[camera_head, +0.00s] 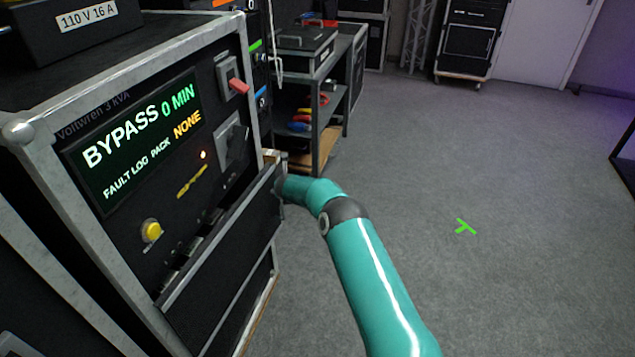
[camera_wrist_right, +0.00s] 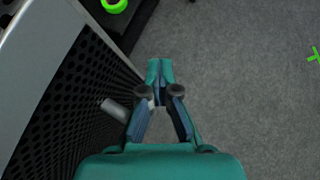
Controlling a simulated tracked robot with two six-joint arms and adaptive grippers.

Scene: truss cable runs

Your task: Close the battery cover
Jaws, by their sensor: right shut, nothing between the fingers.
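The battery cover (camera_head: 228,265) is a dark panel with a grey rim low on the front of the Voltwren unit (camera_head: 120,130). Its top edge leans out from the front, leaving a gap behind it. My right arm reaches from the lower right to the cover's far upper corner; its gripper is hidden there in the head view. In the right wrist view my right gripper (camera_wrist_right: 160,72) is shut and empty. A dark perforated panel (camera_wrist_right: 82,100) with a silver peg (camera_wrist_right: 114,108) is left of it; I cannot tell whether they touch. My left gripper is out of view.
The unit's screen (camera_head: 135,135) reads "BYPASS 0 MIN" and "PACK NONE". A red switch (camera_head: 238,86), a dark rotary switch (camera_head: 232,142) and a yellow button (camera_head: 151,231) are on its front. A shelf cart (camera_head: 318,105) stands behind.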

